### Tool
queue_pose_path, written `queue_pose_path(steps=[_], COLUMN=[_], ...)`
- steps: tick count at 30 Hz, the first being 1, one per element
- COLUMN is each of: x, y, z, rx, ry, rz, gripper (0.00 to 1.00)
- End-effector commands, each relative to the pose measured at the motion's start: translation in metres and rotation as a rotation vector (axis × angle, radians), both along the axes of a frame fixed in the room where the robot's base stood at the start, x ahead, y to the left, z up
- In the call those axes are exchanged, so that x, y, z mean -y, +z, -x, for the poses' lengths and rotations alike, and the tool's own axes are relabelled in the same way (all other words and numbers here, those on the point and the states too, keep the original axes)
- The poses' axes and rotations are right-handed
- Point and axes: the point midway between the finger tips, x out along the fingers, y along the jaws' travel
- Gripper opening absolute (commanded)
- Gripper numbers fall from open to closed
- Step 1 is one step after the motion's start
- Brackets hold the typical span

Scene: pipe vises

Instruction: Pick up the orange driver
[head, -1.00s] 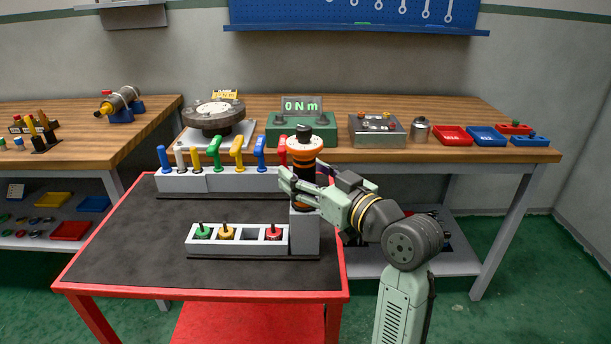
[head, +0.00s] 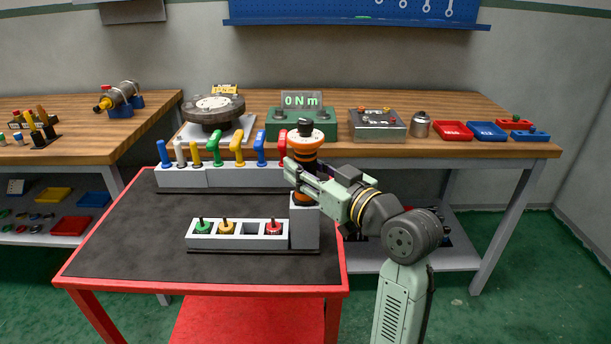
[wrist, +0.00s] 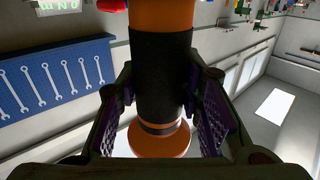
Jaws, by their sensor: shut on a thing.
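The orange driver (head: 305,141) is upright at the right end of the red cart, over a tall grey block (head: 305,228). It has a black knob on top, an orange and white collar and a black grip. My gripper (head: 303,176) comes in from the right and is shut on the driver's shaft below the collar. In the wrist view the black grip (wrist: 160,75) stands between my two finger pads, with orange above and a flared orange collar below. An orange lower part shows under my fingers, close to the block's top; I cannot tell if they touch.
A low grey rack (head: 215,242) with green, yellow and red bits stands left of the block. Behind it a long rack (head: 180,178) holds several coloured handles, a red one near my fingers. The wooden bench (head: 460,115) carries a torque display (head: 302,101) behind the driver.

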Motion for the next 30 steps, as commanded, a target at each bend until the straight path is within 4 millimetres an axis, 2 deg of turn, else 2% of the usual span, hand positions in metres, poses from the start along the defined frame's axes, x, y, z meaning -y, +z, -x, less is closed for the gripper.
queue_pose_path(steps=[3, 17, 23, 30], x=[0.000, 0.000, 0.000, 0.000], y=[0.000, 0.004, 0.021, 0.057], z=[0.000, 0.000, 0.000, 0.000], rx=[0.000, 0.005, 0.006, 0.006], ry=[-0.001, -0.002, -0.002, -0.001], rz=[0.000, 0.000, 0.000, 0.000], gripper=[0.00, 0.00, 0.00, 0.00])
